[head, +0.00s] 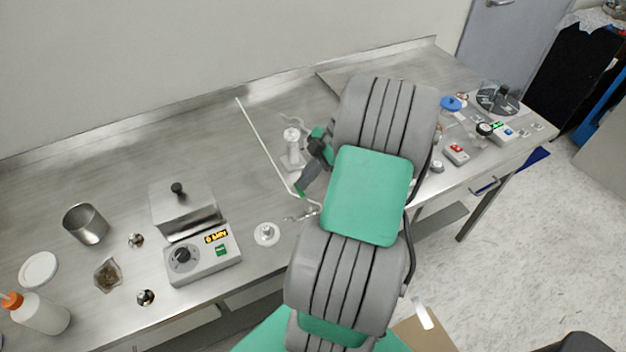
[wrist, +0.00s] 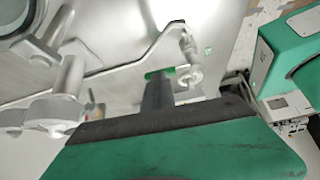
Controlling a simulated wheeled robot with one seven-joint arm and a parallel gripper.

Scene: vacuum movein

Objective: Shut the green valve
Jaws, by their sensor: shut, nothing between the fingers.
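The green valve shows as a small green handle (head: 299,190) on the thin pale tubing at the middle of the bench. In the wrist view the green valve (wrist: 160,73) is a short green bar just beyond my fingertips, mostly hidden by them. My gripper (head: 303,182) points down at it from the right, its dark fingers shut and empty. In the wrist view my gripper (wrist: 160,84) ends right against the green bar. I cannot tell whether they touch.
A white upright fitting (head: 292,155) stands just behind the valve. A control box (head: 203,256) with a lidded metal vessel, a steel beaker (head: 86,224) and a squeeze bottle (head: 40,313) are to the left. More devices, including a red-buttoned box (head: 456,153), are at right.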

